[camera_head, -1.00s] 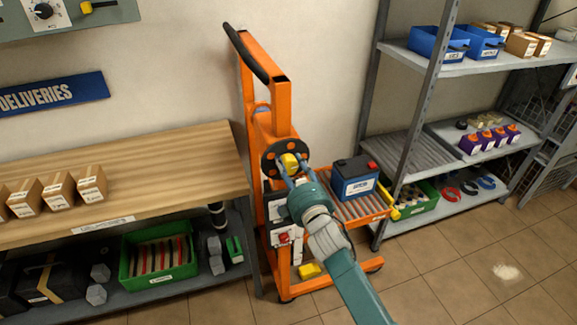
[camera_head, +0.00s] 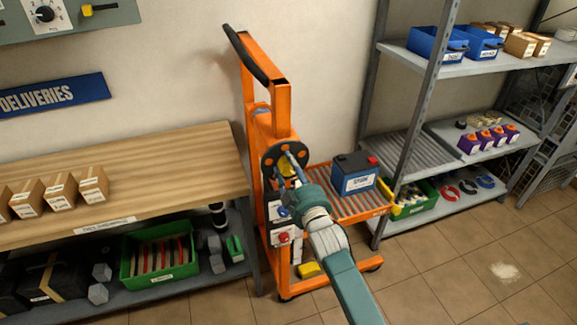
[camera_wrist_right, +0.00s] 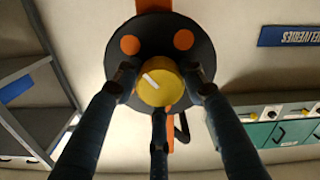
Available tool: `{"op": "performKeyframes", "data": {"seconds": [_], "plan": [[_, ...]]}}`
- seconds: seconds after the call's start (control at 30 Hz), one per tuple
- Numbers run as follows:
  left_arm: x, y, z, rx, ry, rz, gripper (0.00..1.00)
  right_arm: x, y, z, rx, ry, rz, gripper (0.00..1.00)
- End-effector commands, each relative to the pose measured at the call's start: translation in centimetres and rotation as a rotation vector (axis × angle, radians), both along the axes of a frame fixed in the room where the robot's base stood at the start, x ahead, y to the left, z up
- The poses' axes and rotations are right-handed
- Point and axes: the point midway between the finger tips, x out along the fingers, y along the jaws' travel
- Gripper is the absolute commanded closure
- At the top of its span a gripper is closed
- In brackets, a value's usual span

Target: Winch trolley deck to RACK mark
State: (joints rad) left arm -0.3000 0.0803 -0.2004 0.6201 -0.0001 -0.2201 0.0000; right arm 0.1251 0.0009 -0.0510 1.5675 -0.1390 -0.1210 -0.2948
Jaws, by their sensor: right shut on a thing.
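The orange winch trolley (camera_head: 280,90) stands against the wall between bench and rack. A dark disc with orange spots on its mast carries a yellow knob (camera_wrist_right: 161,82) with a white line. My right gripper (camera_head: 287,172) is shut on this knob; its fingers close around it in the wrist view (camera_wrist_right: 160,92). The roller deck (camera_head: 350,207) carries a blue battery (camera_head: 355,183) with a black top and a red terminal. The deck sits lower than the rack's roller shelf (camera_head: 387,155). I cannot make out the RACK mark. My left gripper is not in view.
A wooden bench (camera_head: 130,170) with small boxes stands at the left, with a green crate (camera_head: 160,270) below. The grey rack (camera_head: 485,150) at the right holds blue bins and other goods.

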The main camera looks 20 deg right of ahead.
Motion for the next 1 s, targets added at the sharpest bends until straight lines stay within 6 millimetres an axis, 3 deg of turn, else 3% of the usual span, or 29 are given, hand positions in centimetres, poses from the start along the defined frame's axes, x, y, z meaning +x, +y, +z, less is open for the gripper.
{"op": "performKeyframes", "data": {"seconds": [0.7,1.0], "plan": [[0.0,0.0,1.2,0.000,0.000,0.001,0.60,-0.1,0.1,-0.3,0.674,0.029,0.000,0.85],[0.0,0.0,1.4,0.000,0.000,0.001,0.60,-0.1,0.1,-0.4,0.886,0.037,-0.002,0.85]]}}
